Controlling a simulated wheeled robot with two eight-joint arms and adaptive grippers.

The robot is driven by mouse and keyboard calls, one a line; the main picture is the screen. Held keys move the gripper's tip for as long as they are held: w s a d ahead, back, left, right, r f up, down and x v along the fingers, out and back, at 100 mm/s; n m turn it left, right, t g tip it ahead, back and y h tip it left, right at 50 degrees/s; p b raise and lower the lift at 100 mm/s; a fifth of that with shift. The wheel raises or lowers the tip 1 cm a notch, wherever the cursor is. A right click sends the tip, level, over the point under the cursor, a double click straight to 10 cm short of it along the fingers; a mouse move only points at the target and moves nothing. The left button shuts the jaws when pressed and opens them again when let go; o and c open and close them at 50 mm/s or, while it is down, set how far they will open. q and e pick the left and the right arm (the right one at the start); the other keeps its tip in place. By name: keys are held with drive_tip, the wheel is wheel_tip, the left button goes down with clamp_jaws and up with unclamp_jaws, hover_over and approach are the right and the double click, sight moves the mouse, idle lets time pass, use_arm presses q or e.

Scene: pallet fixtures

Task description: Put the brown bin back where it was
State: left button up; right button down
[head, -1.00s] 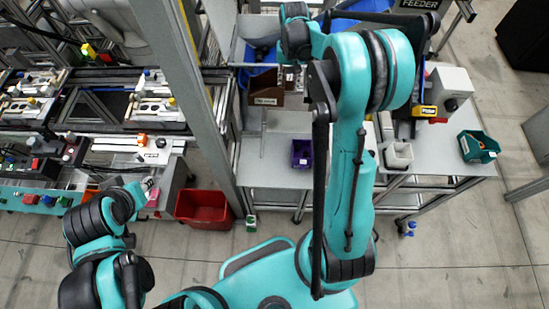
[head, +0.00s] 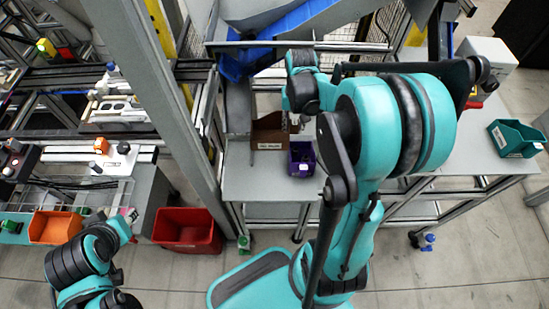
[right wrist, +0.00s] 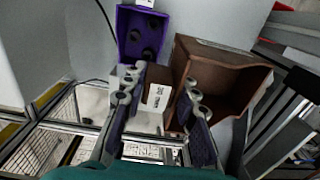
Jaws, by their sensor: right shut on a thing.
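The brown bin (head: 268,132) is at the grey table's left part, left of and a little behind the purple bin (head: 302,158). In the right wrist view the brown bin (right wrist: 215,85) is tilted in the picture, with a white label on its wall. My right gripper (right wrist: 168,125) is shut on that labelled wall. In the head view my right gripper (head: 297,122) is partly hidden by its own arm. I cannot tell whether the bin touches the table. The purple bin (right wrist: 139,35) is close beside it. My left gripper (head: 130,218) is at lower left, its fingers unclear.
The grey table (head: 260,185) has bare room in front of the brown bin. A blue chute (head: 300,30) is behind it, and a metal post (head: 165,90) stands to the left. A red bin (head: 187,228) is on the floor; a green bin (head: 515,138) is at the right.

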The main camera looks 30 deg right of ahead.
sight(274, 131)
wheel_tip(274, 131, down, 9)
drive_tip(key=b, duration=0.3)
drive_tip(key=shift+f+b, duration=0.1)
drive_tip(key=shift+b, duration=0.2)
drive_tip(key=shift+f+b, duration=0.4)
drive_tip(key=shift+f, duration=0.05)
drive_tip(key=c, duration=1.2)
unclamp_jaws()
drive_tip(key=shift+r, duration=0.1)
